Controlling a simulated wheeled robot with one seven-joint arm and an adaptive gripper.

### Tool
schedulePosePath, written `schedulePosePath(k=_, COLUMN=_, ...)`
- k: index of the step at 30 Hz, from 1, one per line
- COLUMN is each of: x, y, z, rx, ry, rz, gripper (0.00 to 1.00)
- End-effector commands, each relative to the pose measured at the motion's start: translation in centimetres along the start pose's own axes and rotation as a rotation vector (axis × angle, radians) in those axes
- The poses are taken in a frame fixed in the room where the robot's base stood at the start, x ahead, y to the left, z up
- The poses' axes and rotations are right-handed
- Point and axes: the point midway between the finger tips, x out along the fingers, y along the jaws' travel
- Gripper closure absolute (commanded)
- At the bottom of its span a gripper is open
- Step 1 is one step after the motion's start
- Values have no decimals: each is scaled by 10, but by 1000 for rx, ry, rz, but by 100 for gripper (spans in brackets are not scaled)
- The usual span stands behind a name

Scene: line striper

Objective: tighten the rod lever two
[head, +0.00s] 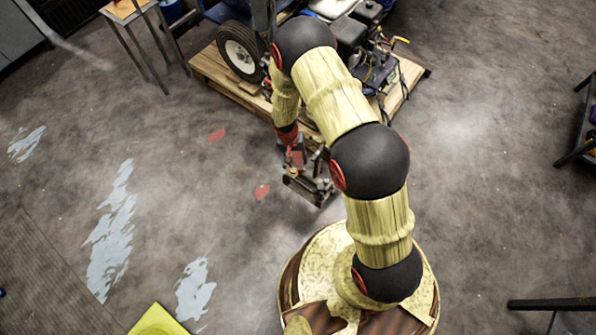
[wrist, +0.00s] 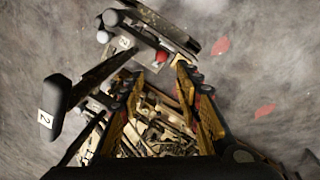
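My gripper (wrist: 157,74) is open in the wrist view, its two yellow and dark fingers spread apart with nothing clamped between them. A dark lever handle with a white label "2" (wrist: 51,106) is at the left, outside the fingers. A second "2" label (wrist: 124,42) is on a part beyond the fingertips, beside grey bars and rounded ends. Metal parts show through the gap between the fingers, but their depth is unclear. In the head view, my arm hangs down beside the line striper (head: 350,32), and the arm hides part of it.
The striper stands on a wooden pallet (head: 212,67) with its black tyre (head: 240,50) at the left. A small wooden table (head: 122,12) is at the upper left. The grey floor (head: 480,160) at the right is clear. Red floor marks (wrist: 220,45) show in the wrist view.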

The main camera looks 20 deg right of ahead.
Motion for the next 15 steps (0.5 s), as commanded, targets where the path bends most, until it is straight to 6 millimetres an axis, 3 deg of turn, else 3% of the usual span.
schedulePosePath(k=15, x=71, y=-2, z=8, rx=4, ry=-12, rz=3, gripper=66)
